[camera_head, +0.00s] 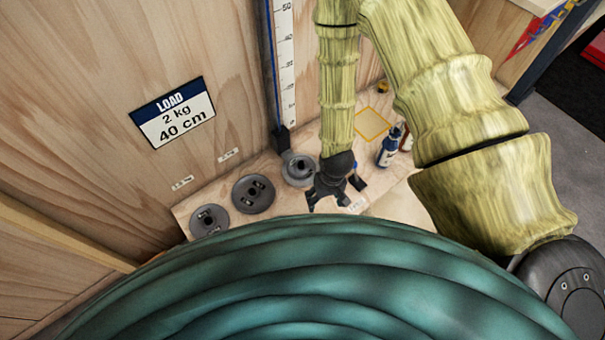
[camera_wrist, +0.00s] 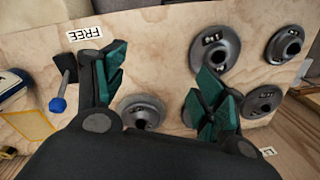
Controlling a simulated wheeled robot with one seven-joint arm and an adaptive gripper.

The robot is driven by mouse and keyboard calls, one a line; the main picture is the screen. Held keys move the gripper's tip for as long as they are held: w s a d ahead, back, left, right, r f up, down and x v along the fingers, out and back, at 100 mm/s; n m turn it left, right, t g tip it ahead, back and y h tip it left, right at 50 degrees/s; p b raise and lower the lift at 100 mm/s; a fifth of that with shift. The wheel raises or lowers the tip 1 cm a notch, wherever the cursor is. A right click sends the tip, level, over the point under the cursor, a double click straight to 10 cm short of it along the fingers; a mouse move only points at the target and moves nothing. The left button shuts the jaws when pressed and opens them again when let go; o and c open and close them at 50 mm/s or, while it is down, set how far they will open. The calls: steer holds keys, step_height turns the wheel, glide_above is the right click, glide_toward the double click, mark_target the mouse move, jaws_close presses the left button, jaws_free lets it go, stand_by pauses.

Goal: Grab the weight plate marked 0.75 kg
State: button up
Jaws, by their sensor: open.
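Several round grey weight plates lie on a wooden shelf (camera_head: 225,237). In the head view one is at the left (camera_head: 209,220), one in the middle (camera_head: 253,193) and one close to my gripper (camera_head: 298,168). In the wrist view plates show at the top centre (camera_wrist: 215,48), top right (camera_wrist: 285,44), right (camera_wrist: 262,102) and lower centre (camera_wrist: 141,111). Their dark markings are too small to read, so I cannot tell which is 0.75 kg. My gripper (camera_head: 331,198) is open and empty over the shelf; its green-padded fingers (camera_wrist: 161,72) partly cover the right-hand plates' surroundings.
A blue-tipped peg (camera_wrist: 57,104) and a FREE label (camera_wrist: 84,34) are beside my gripper. Bottles (camera_head: 389,148) stand right, near a yellow outlined square (camera_head: 371,124). A ruler (camera_head: 286,70) and LOAD 2 kg 40 cm sign (camera_head: 173,112) are behind.

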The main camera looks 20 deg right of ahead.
steer(key=w+f+b, duration=0.3)
steer(key=w+b, duration=0.3)
steer(key=w, duration=0.5)
steer(key=r+b, duration=0.1)
steer(key=b, duration=0.3)
glide_above(301, 162)
steer(key=shift+s+d+h, duration=0.15)
steer(key=shift+h, duration=0.25)
step_height(301, 162, down, 6)
steer(key=shift+r+b, duration=0.15)
steer(key=shift+b, duration=0.4)
steer(key=f, duration=0.3)
steer(key=f+b, duration=0.1)
steer(key=shift+w+f, duration=0.25)
steer(key=shift+f, duration=0.15)
jaws_close()
